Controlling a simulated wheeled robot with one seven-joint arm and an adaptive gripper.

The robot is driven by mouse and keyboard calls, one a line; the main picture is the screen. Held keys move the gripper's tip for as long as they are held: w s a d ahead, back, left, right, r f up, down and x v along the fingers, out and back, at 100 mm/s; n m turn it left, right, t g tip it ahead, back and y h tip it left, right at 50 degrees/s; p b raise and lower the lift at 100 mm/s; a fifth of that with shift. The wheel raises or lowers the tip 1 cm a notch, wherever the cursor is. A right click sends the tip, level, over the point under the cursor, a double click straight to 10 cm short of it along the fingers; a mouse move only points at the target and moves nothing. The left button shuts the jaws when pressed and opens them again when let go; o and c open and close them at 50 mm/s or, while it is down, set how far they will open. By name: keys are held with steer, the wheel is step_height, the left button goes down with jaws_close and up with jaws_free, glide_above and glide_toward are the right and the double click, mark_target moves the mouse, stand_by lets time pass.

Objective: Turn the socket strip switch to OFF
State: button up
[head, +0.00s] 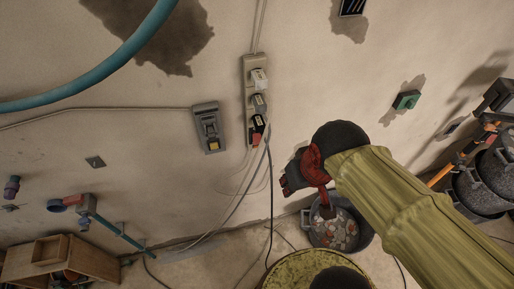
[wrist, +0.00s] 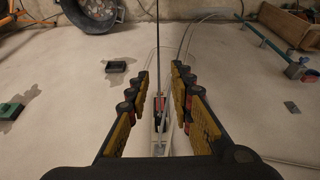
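The pale socket strip (head: 248,92) is fixed upright on the wall in the head view, with white, grey and dark plugs in it. A small red part (head: 255,137) shows at its lower end; I cannot tell whether this is the switch or part of a plug. My gripper (head: 287,184) is below and to the right of the strip, apart from it. In the wrist view my gripper (wrist: 161,88) is open and empty, its two padded fingers on either side of the strip (wrist: 160,143) beyond. The switch position is not readable.
A grey wall box (head: 207,128) with a yellow part is left of the strip. Cables (head: 270,195) hang below it. A rubble bucket (head: 352,243) stands beneath my arm, and a green box (head: 406,100) is on the wall to the right. The wall around the strip is mostly bare.

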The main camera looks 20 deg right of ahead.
steer(key=shift+g, duration=0.5)
steer(key=x, duration=0.4)
steer(key=b+x, duration=0.1)
steer(key=x, duration=0.4)
steer(key=s+x, duration=0.1)
steer(key=x, duration=0.4)
steer(key=shift+w+a+f+b, duration=0.1)
steer(key=shift+a+f+b, duration=0.05)
steer(key=shift+a+b, duration=0.25)
steer(key=c, duration=0.4)
steer(key=w+f+t, duration=0.1)
steer(key=w+f, duration=0.1)
steer(key=f, duration=0.2)
steer(key=w+f+b, duration=0.1)
steer(key=f, duration=0.3)
steer(key=w+f+t, duration=0.1)
steer(key=w+f, duration=0.1)
steer(key=f, duration=0.3)
steer(key=shift+w+a+t+b, duration=0.25)
steer(key=shift+w+t+b, duration=0.05)
steer(key=shift+w+b, duration=0.1)
jaws_close()
steer(key=t+p, duration=0.1)
steer(key=t, duration=0.7)
glide_toward(257, 138)
steer(key=w+a+f, duration=0.1)
steer(key=w+f, duration=0.4)
steer(key=shift+f, duration=0.25)
